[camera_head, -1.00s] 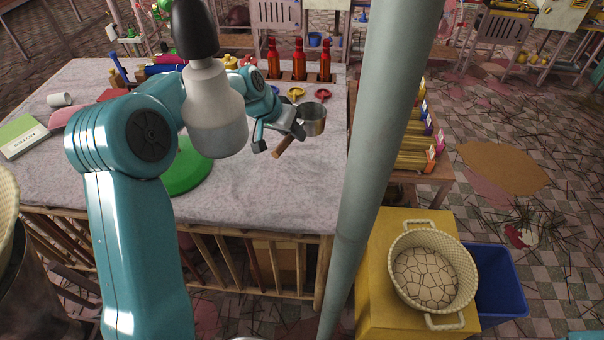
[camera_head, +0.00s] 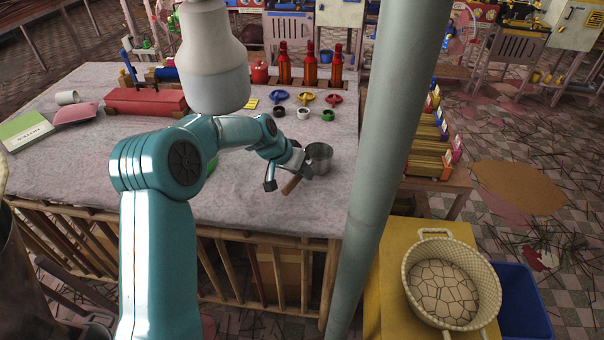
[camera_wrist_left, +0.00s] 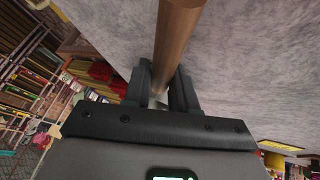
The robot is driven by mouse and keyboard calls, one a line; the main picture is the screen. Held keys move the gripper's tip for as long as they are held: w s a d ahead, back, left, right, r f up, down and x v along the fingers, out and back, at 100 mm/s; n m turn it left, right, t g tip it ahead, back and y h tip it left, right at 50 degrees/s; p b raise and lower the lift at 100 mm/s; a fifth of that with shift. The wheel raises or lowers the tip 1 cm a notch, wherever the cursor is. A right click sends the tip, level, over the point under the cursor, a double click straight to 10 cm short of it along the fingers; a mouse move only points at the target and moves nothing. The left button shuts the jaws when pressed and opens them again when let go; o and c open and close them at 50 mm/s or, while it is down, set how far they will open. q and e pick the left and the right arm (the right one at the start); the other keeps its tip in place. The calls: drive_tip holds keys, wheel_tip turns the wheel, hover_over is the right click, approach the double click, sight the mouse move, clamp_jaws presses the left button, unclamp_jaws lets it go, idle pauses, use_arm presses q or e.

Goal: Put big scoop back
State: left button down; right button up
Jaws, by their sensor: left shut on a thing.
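The big scoop has a round metal cup (camera_head: 319,158) and a brown wooden handle (camera_head: 291,185). My left gripper (camera_head: 287,177) is shut on the handle, with the cup to its right, over the right part of the table near the front edge. I cannot tell whether the cup touches the tabletop. In the left wrist view the wooden handle (camera_wrist_left: 178,40) runs up from between the two dark fingers (camera_wrist_left: 162,85); the cup is not visible there. My right gripper is not in view.
Red bottles (camera_head: 310,68) stand behind. A red box (camera_head: 145,101) lies left. A wicker basket (camera_head: 452,282) stands right. The table around the scoop is clear.

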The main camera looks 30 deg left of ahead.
use_arm(q)
drive_tip(key=shift+a, duration=0.1)
drive_tip(key=c, duration=0.9)
unclamp_jaws()
drive_tip(key=shift+s, duration=0.1)
drive_tip(key=shift+r, duration=0.1)
drive_tip(key=b+v, duration=0.1)
drive_tip(key=v, duration=1.1)
